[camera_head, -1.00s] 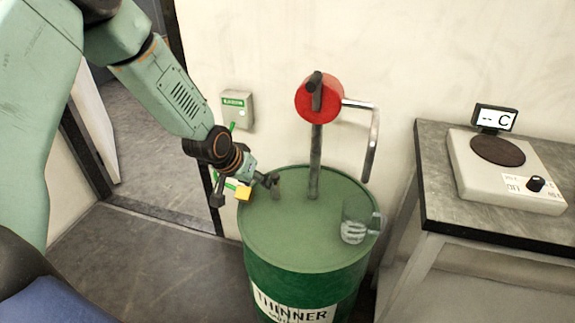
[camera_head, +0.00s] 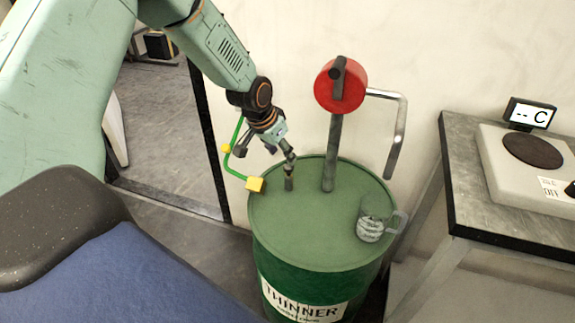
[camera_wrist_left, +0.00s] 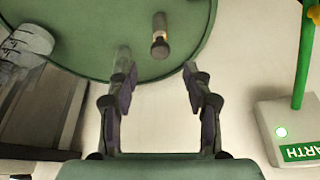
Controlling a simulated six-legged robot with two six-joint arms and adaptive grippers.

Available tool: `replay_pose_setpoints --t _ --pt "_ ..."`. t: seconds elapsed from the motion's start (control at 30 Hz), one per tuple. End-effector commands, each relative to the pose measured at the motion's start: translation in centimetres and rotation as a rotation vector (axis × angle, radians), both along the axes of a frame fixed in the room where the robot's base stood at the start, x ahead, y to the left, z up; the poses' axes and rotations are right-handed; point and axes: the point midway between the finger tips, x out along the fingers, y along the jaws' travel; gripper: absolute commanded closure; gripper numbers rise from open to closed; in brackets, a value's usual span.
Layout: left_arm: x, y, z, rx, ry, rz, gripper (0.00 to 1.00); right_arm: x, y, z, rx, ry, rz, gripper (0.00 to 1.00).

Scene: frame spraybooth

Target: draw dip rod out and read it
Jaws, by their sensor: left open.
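The green thinner drum (camera_head: 310,235) stands against the wall. The dip rod (camera_head: 289,182) shows as a short dark stub standing up from the drum lid, left of the pump. In the left wrist view the dip rod's dark head and brass-coloured band (camera_wrist_left: 160,37) lie beyond the fingertips, roughly centred between them. My left gripper (camera_head: 267,153) is open and empty, close to the rod on its upper left. Its two spread fingers (camera_wrist_left: 158,72) show in the left wrist view. The rod's length inside the drum is hidden. My right gripper is not in view.
A red-headed pump (camera_head: 340,85) with a bent spout rises from the lid. A glass jug (camera_head: 371,222) stands at the lid's right. A green earth cable runs to a yellow clamp (camera_head: 255,184) at the left rim. A bench (camera_head: 480,200) with a hotplate stands right.

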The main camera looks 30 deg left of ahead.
Motion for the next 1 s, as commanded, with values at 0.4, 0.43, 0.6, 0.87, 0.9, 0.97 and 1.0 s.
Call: replay_pose_setpoints --t 0.4,0.43,0.6,0.87,0.9,0.97,1.0 --pt "2.1 -0.2 -4.6 0.002 0.000 -0.004 0.50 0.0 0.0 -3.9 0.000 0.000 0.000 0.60" --pt "2.2 -0.2 -4.8 0.001 0.000 -0.004 0.50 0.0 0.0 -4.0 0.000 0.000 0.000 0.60" --pt "2.6 -0.3 -5.4 0.001 0.000 -0.006 0.50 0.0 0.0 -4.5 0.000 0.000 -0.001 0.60" --pt "2.6 -0.3 -5.4 0.000 -0.001 -0.005 0.50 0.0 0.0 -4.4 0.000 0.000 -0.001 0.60" --pt "2.6 -0.3 -5.4 0.000 -0.001 -0.005 0.50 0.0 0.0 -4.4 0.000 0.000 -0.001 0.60" --pt "2.6 -0.3 -5.4 0.000 -0.001 -0.005 0.53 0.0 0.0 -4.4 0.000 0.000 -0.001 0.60" --pt "2.6 -0.3 -5.4 0.000 -0.001 -0.005 0.57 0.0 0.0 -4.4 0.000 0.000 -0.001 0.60"
